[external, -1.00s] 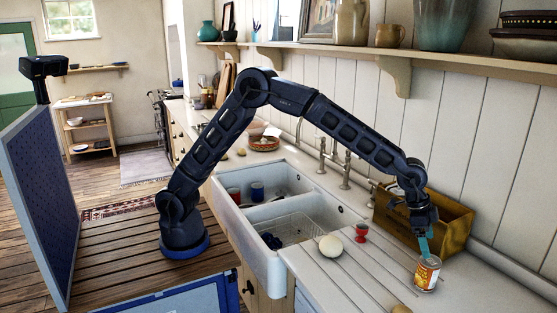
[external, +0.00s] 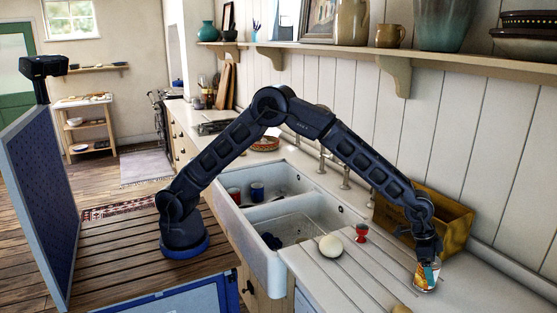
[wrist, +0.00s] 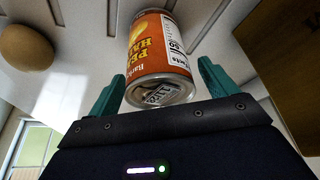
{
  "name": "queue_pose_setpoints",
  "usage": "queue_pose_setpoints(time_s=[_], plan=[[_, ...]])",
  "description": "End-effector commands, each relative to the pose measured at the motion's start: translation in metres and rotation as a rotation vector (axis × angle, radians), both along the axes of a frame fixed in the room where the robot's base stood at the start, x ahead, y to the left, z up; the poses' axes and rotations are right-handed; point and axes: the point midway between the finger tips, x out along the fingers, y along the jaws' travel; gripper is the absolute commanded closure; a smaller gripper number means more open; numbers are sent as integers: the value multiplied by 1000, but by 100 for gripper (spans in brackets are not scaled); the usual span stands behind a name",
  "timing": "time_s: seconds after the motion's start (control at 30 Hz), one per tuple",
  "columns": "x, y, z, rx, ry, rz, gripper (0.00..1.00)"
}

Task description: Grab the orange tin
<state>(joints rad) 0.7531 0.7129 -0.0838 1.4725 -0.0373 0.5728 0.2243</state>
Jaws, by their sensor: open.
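The orange tin (external: 424,284) has a printed label and stands upright on the white counter to the right of the sink. In the wrist view the tin (wrist: 158,58) shows its ring-pull lid and its label between the two teal fingers. My gripper (external: 428,270) points down over the tin's top, and its fingers (wrist: 160,88) are open, one on each side of the tin. A small gap shows on the right side; contact on the left is hard to tell. The tin's upper part is partly hidden by my gripper in the external view.
A wooden crate (external: 452,222) stands close behind my gripper. A red egg cup (external: 361,233) and a pale round object (external: 330,246) are to the left. A tan round object (external: 401,309) is at the front edge. The double sink (external: 262,246) is further left.

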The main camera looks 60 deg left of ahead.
Motion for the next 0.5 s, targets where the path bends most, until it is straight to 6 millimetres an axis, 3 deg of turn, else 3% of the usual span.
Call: queue_pose_setpoints(time_s=[0.1,0.4,0.5], plan=[[0,0,0,0,0,0,15],[0,0,1,0,0,1,74],[0,0,1,-1,-1,0,74]])
